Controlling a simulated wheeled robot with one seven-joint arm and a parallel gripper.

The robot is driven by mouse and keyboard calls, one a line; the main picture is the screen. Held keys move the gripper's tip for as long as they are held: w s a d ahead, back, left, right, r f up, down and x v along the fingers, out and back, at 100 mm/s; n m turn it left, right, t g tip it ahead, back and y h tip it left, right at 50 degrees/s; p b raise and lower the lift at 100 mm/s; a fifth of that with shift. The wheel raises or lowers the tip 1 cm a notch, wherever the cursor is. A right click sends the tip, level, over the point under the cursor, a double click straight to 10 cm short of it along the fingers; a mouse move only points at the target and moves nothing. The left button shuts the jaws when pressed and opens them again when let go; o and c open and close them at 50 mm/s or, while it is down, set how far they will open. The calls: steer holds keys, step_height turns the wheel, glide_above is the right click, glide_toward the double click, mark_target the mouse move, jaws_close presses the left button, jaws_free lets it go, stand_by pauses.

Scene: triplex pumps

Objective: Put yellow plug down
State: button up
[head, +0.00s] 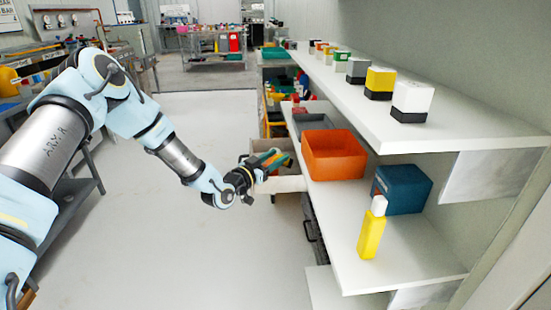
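My gripper (258,171) is at the end of my arm, in front of a beige open bin, left of the shelves. Green and orange shapes (271,159) show at its fingers. I cannot tell whether they are held or lie behind it. Its fingers are too small to judge as open or shut. No object is clearly recognisable as the yellow plug. A yellow block with a black base (380,80) stands on the upper shelf. A yellow bottle-shaped piece with a white top (371,232) stands upright on the lower shelf, well right of my gripper.
The upper shelf (449,127) holds a row of coloured blocks, including a white one (411,99). The lower shelf (420,249) holds an orange bin (335,158) and a dark blue box (402,189). Workbenches line the left. The pale floor (215,255) between is clear.

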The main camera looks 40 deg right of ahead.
steer(key=shift+o, duration=1.3)
steer(key=shift+a+f, duration=0.3)
steer(key=shift+f, duration=0.55)
steer(key=shift+r+p, duration=0.55)
steer(key=shift+p, duration=0.05)
steer(key=shift+a, duration=0.3)
steer(key=s+a+b, duration=0.1)
steer(key=a, duration=1)
steer(key=shift+r, duration=0.45)
